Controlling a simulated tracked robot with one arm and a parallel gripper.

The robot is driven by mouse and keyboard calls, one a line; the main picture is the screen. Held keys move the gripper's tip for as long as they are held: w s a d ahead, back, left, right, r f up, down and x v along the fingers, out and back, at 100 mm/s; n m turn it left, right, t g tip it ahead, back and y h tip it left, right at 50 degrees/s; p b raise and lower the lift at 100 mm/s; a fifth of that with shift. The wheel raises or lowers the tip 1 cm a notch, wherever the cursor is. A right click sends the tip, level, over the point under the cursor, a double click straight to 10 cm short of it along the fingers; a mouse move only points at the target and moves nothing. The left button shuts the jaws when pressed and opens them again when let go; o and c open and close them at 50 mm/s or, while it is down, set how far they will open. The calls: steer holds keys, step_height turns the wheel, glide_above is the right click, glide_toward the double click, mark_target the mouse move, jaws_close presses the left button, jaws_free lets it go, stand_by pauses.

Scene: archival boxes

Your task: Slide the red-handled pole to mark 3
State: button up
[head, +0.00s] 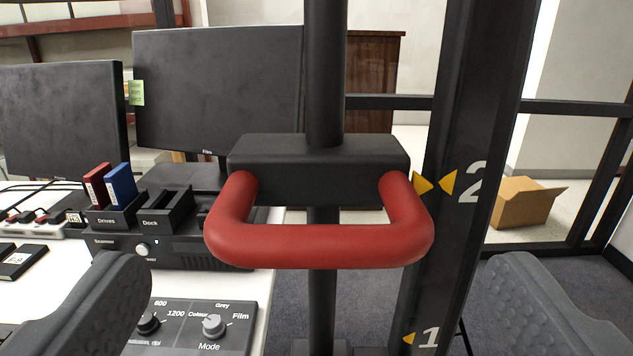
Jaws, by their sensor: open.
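The red handle (318,247) is a U-shaped bar fixed to a black block (318,155) on a vertical black pole (325,70). A yellow pointer on the block's right side lines up with the yellow arrow at mark 2 (472,182) on the dark upright post (478,80). Mark 1 (429,338) shows lower on the post. Mark 3 is not in view. My gripper (320,290) is open, with one grey finger at the lower left and one at the lower right. The handle is ahead of and above the fingers, and they appear apart from it.
A white desk (268,290) at left holds two monitors (218,90), a scanner unit with red and blue drives (121,183), and a knob panel (195,325). A cardboard box (524,202) sits on the floor at right, behind dark frame bars.

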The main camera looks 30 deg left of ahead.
mark_target(317, 264)
steer(key=shift+x, duration=2)
